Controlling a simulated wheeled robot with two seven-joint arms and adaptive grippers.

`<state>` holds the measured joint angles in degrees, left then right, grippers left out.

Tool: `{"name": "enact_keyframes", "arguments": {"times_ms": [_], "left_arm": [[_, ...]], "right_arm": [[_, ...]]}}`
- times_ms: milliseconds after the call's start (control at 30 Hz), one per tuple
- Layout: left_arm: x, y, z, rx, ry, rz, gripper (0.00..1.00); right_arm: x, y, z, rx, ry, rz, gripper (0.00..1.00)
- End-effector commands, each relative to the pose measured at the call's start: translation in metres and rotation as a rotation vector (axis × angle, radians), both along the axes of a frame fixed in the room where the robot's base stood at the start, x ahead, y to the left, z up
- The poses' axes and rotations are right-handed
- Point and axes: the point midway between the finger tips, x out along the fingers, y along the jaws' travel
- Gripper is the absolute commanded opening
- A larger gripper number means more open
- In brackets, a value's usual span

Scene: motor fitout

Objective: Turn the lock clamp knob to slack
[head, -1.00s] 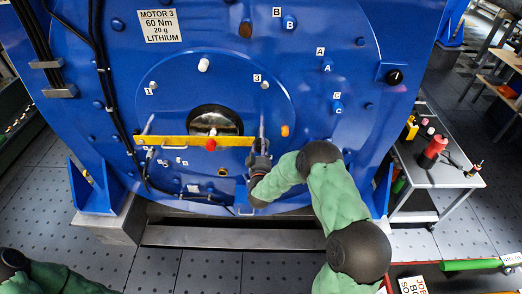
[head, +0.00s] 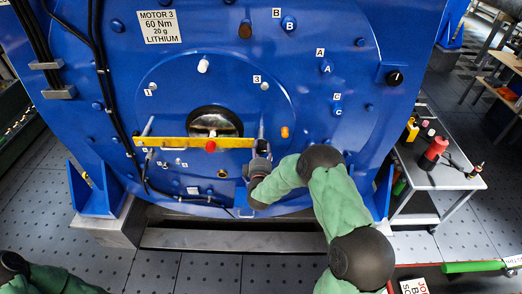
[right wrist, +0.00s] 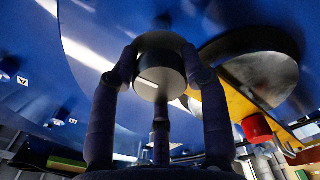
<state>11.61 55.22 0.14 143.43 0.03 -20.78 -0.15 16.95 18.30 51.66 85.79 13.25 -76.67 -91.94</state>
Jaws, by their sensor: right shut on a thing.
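A round grey knob (right wrist: 161,72), which looks like the lock clamp knob, sits between the fingers of my right gripper (right wrist: 160,60) in the right wrist view. The fingers touch it from both sides.
A red knob (head: 211,146) stands on the yellow bar, left of my right gripper; it also shows in the right wrist view (right wrist: 257,127). A round opening (head: 215,120) lies behind the bar. A cart (head: 455,180) with a red bottle (head: 433,153) stands at the right.

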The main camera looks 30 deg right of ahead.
Motion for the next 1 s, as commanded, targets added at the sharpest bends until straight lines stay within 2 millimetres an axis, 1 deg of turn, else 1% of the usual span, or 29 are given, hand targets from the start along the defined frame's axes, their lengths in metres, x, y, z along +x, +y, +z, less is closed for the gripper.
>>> {"name": "enact_keyframes", "arguments": {"times_ms": [33,1000], "left_arm": [[0.0,0.0,0.001,0.0,0.0,0.0,0.4],[0.0,0.0,0.013,0.0,0.0,0.0,0.4]], "right_arm": [[0.003,0.001,0.005,-0.041,0.012,0.004,0.13],[0.003,0.002,0.003,-0.826,0.495,0.003,0.13]]}}
